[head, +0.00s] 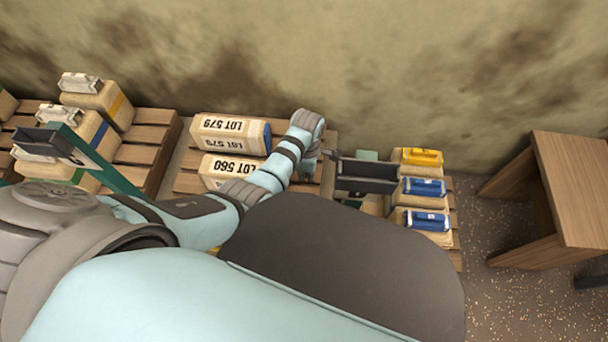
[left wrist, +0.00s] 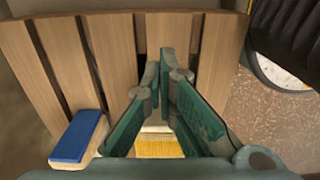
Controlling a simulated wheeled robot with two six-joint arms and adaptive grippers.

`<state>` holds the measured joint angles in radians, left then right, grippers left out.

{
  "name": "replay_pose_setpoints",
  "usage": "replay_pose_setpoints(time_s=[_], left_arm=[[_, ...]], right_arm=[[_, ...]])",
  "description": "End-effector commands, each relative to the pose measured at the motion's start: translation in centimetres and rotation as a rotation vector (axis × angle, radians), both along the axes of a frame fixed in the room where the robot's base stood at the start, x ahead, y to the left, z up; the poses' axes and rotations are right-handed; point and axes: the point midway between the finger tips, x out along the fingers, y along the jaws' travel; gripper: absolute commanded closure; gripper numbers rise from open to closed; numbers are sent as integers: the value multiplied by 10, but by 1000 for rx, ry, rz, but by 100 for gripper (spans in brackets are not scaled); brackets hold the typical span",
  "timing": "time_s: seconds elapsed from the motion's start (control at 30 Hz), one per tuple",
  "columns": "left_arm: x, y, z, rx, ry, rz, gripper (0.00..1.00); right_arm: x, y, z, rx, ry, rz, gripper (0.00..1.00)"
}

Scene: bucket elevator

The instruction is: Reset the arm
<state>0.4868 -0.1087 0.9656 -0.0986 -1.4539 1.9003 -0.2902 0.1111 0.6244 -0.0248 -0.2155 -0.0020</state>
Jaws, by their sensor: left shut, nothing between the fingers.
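My left arm comes in from the left in the head view and bends over the pallet. My left gripper (head: 307,168) points down beside the lot-labelled sacks and is partly hidden by its own wrist. In the left wrist view the green fingers of my left gripper (left wrist: 160,70) are close together, shut and empty, above wooden slats. My right gripper is not in view.
Labelled sacks (head: 229,135) lie on a middle pallet (head: 187,182). A dark bucket (head: 366,177) stands beside bags with yellow (head: 423,157) and blue (head: 423,187) tops. Another dark bucket (head: 40,141) is at left. A wooden table (head: 575,185) stands at right.

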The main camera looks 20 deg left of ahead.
Motion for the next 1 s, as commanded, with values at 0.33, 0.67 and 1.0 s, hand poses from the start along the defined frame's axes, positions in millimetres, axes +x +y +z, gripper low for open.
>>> replay_pose_setpoints(time_s=[0.33, 0.67, 1.0], left_arm=[[0, 0, 41, 0, 1, 0, 100], [0, 0, 63, 0, 1, -1, 100], [0, 0, 117, 0, 1, -1, 100]], right_arm=[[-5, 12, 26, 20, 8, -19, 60], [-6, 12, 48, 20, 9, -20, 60], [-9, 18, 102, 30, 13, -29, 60]])
